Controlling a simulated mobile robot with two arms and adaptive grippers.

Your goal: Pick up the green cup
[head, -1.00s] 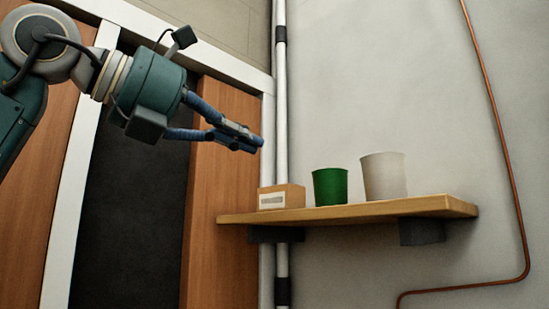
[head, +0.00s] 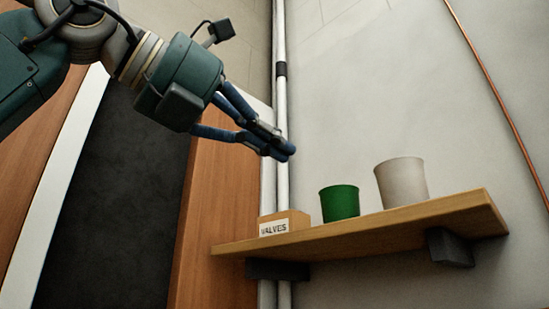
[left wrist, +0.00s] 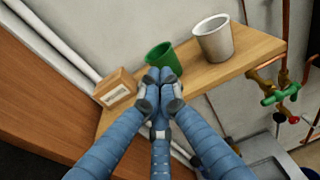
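The green cup (head: 340,203) stands upright on a wooden wall shelf (head: 400,222), between a small box and a whitish cup. My left gripper (head: 284,152) is above and to the left of the green cup, apart from it. Its fingertips are together with nothing between them. In the left wrist view my left gripper's blue fingers (left wrist: 160,90) meet at the middle and cover the lower part of the green cup (left wrist: 162,57). My right gripper is not in view.
A box labelled "VALVES" (head: 284,223) stands left of the green cup, and a whitish cup (head: 402,182) close on its right. White vertical pipes (head: 281,110) run behind the box. Copper pipes with a green valve handle (left wrist: 280,94) are right of the shelf.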

